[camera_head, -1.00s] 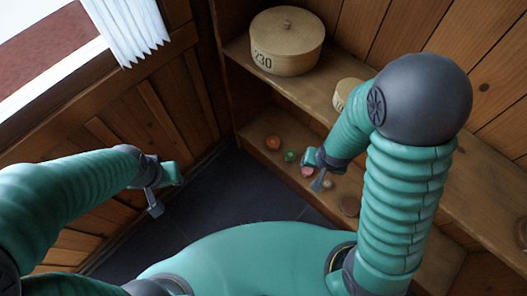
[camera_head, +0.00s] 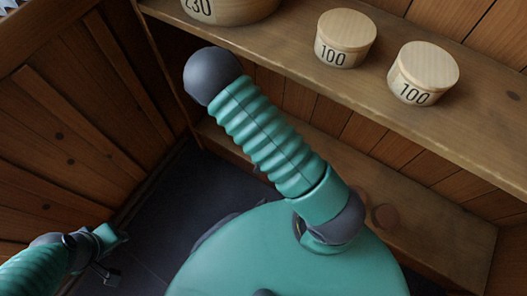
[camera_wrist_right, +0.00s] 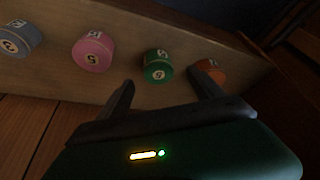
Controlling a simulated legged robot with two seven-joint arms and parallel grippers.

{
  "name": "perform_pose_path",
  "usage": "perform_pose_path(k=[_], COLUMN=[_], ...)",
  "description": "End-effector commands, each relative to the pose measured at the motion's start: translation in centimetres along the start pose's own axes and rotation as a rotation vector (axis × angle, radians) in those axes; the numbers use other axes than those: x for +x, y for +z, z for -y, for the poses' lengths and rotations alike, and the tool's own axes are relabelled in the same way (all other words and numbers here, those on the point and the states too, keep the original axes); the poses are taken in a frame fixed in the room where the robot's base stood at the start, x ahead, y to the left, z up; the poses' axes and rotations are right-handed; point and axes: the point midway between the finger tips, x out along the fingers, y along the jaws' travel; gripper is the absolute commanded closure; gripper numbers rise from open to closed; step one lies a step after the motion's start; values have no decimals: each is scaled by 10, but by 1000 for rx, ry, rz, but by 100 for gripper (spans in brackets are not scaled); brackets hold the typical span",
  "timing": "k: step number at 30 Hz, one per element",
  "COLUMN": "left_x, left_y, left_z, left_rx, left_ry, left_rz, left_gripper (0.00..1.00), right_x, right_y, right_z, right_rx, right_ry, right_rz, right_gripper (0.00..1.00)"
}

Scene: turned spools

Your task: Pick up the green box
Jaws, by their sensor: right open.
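The green box (camera_wrist_right: 157,66) is a small round piece with a pale label marked 5, in the right wrist view. It stands on a wooden shelf (camera_wrist_right: 140,20), between a pink one (camera_wrist_right: 93,51) and an orange one (camera_wrist_right: 210,70). My right gripper (camera_wrist_right: 164,88) is open, its two dark fingers apart. The green box shows between the fingertips, not gripped; the orange one is close by the right finger. In the head view my right arm hides this gripper and the green box. My left gripper (camera_head: 112,257) is open and empty at the lower left, over the dark floor.
A grey-blue piece (camera_wrist_right: 18,40) stands farther left on the shelf. Two round boxes marked 100 (camera_head: 345,38) (camera_head: 423,74) and a larger box marked 230 (camera_head: 229,8) stand on the upper shelf (camera_head: 390,115).

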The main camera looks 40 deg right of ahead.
Motion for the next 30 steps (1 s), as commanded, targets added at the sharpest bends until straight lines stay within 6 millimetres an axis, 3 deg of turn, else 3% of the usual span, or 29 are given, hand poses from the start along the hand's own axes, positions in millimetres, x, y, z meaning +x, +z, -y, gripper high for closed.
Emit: perform_pose_path(k=[1,7,14,21,30], left_x=[10,20,55,53,53], left_y=[2,5,13,12,12], left_z=[0,0,0,0,0], left_rx=[1,1,0,0,1], left_ry=[0,0,0,0,0], left_rz=[0,-1,0,-1,0], left_gripper=[64,64,64,64,64], right_x=[14,29,70,71,70], right_y=[2,1,2,-2,-2], right_z=[-1,0,-2,-2,-2], right_rx=[1,0,-2,-1,-1], right_ry=[1,1,1,1,1], right_rz=[0,-2,-1,-2,-1], right_gripper=[24,24,24,24,60])
